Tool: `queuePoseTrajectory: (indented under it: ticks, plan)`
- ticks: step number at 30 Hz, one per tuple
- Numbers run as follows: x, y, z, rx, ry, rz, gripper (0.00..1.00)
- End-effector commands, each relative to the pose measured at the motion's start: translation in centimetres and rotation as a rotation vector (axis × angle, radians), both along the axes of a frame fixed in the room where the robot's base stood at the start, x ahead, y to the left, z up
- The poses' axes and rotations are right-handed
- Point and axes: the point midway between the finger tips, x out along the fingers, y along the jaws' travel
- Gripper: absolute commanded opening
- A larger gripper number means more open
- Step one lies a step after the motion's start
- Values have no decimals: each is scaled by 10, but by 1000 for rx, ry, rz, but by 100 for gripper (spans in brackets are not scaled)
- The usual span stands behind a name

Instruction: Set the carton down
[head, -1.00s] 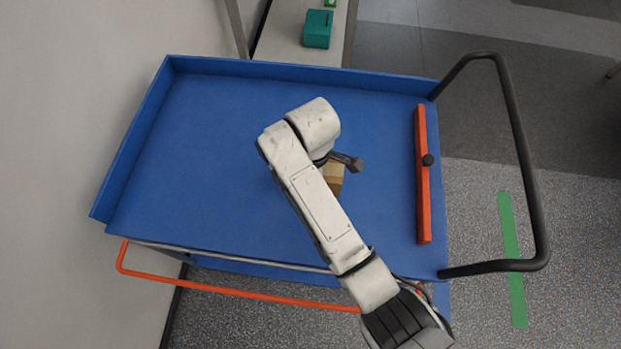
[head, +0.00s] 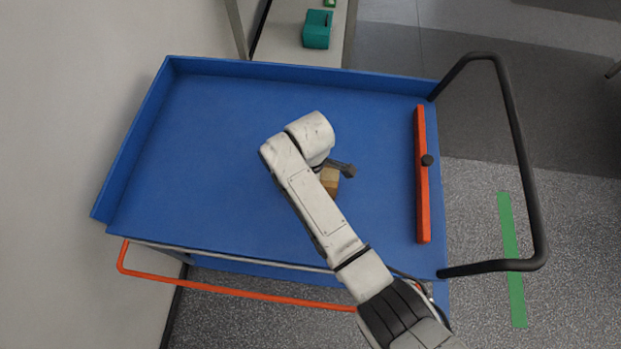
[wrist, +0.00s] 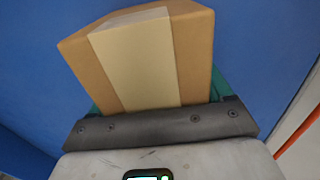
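The carton (wrist: 145,60) is a brown cardboard box with a paler tape strip. It fills the upper middle of the wrist view, between the teal fingers of my gripper (wrist: 158,92), which is shut on it. In the head view only part of the carton (head: 330,181) shows beside my white arm, which hides most of my gripper. The carton is over the blue cart top (head: 220,130), right of its middle. I cannot tell whether its underside touches the cart.
The cart has a raised blue rim at the back and left. An orange bar (head: 423,175) lies along its right side, beside a black handle (head: 530,180). The cart's left part is clear. A teal box (head: 317,30) stands on a bench beyond the back rim.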

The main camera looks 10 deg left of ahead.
Motion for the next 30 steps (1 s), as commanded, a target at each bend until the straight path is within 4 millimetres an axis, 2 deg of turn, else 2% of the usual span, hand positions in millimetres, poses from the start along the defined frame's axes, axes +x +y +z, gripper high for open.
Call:
queuePoseTrajectory:
  ticks: [1,6,13,17,20,30]
  plan:
    - [0,0,0,0,0,0,84]
    - [0,0,0,0,0,0,99]
    - [0,0,2,0,0,0,99]
    - [1,0,9,1,-2,0,99]
    - [1,1,24,3,-3,0,99]
    - [1,0,92,2,-4,0,99]
